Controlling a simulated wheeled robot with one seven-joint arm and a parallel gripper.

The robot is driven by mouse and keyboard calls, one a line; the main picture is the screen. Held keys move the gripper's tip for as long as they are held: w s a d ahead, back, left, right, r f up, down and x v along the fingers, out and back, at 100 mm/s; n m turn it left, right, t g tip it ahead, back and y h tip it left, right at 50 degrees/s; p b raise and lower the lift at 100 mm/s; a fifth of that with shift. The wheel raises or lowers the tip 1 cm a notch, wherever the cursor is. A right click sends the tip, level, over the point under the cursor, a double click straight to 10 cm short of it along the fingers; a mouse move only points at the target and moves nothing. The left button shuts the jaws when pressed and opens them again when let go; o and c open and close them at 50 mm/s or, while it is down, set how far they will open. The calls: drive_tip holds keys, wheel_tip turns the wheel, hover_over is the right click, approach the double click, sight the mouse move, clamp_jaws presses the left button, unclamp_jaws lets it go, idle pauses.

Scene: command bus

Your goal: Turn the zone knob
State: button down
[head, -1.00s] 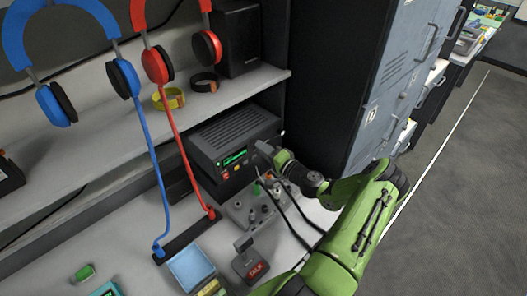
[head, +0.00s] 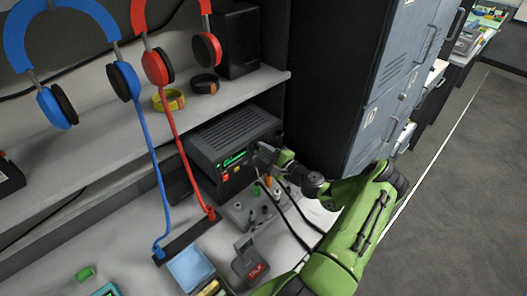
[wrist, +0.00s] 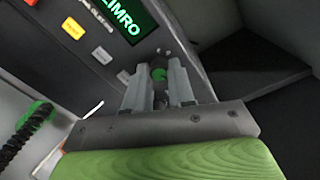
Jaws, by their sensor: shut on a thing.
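The zone knob (wrist: 158,74), dark with a green part, stands on the front panel of a black radio unit (head: 234,135). In the wrist view, my gripper (wrist: 160,67) has its two grey fingers on either side of the knob, shut on it. In the head view, my gripper (head: 264,156) reaches the right end of the unit's front and hides the knob. The unit's green display (wrist: 122,14) shows part of a lit word, ending in "IMRO".
A grey switch box (head: 245,208) with several small knobs sits below the unit. A grey cabinet (head: 385,110) stands close on the right; headphones (head: 165,60) hang above left.

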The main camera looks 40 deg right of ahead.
drive_tip(key=shift+f, duration=0.1)
idle(0.4)
drive_tip(key=c, duration=1)
unclamp_jaws()
drive_tip(key=shift+o, duration=0.2)
drive_tip(key=shift+s, duration=0.1)
drive_tip(key=s+b, duration=0.1)
drive_tip(key=s, duration=1.4)
drive_tip(key=shift+s+d+r, duration=0.25)
drive_tip(key=shift+s+d, duration=0.1)
